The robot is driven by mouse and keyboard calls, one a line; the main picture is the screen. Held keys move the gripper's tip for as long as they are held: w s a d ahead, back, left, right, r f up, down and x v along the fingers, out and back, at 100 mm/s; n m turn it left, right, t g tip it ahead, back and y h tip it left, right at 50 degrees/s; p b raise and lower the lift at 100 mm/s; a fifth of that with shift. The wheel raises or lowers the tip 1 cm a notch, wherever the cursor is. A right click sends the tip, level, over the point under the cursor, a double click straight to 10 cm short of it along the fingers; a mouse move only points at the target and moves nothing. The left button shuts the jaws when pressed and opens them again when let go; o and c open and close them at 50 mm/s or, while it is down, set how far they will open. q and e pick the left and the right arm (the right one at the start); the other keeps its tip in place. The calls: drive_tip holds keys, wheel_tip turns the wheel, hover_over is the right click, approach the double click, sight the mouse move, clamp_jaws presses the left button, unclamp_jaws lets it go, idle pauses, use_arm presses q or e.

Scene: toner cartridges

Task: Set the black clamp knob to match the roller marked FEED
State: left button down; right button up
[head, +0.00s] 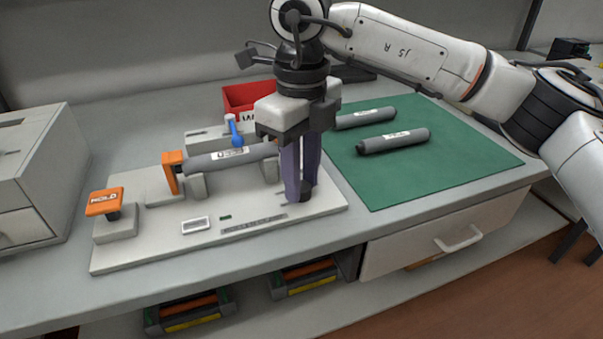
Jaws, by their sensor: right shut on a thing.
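My right gripper (303,192) points straight down at the right end of a light fixture plate (160,240). Its purple fingers are shut on the black clamp knob (306,197), of which only the lower part shows. The knob's setting is hidden. A grey roller (215,160) with a white label lies in the fixture's supports, its right end behind the fingers. Two more grey rollers, a near one (395,141) and a far one (365,118), lie on the green mat (440,165). I cannot read which roller is marked FEED. My left gripper is out of view.
An orange HOLD block (104,201) stands at the fixture's left, near an orange clamp piece (172,170). A blue lever (234,131) rises behind the roller. A red bin (236,98) stands behind. A drawer cabinet (35,180) is at left. The mat's front is clear.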

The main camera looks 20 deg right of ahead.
sight(302, 187)
drive_tip(key=shift+m, duration=0.7)
drive_tip(key=o, duration=1.1)
drive_tip(key=shift+c, duration=0.2)
use_arm(q)
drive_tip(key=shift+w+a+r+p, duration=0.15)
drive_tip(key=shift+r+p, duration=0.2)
drive_tip(key=shift+p, duration=0.6)
use_arm(e)
wheel_tip(302, 187, up, 10)
drive_tip(key=shift+r, duration=0.15)
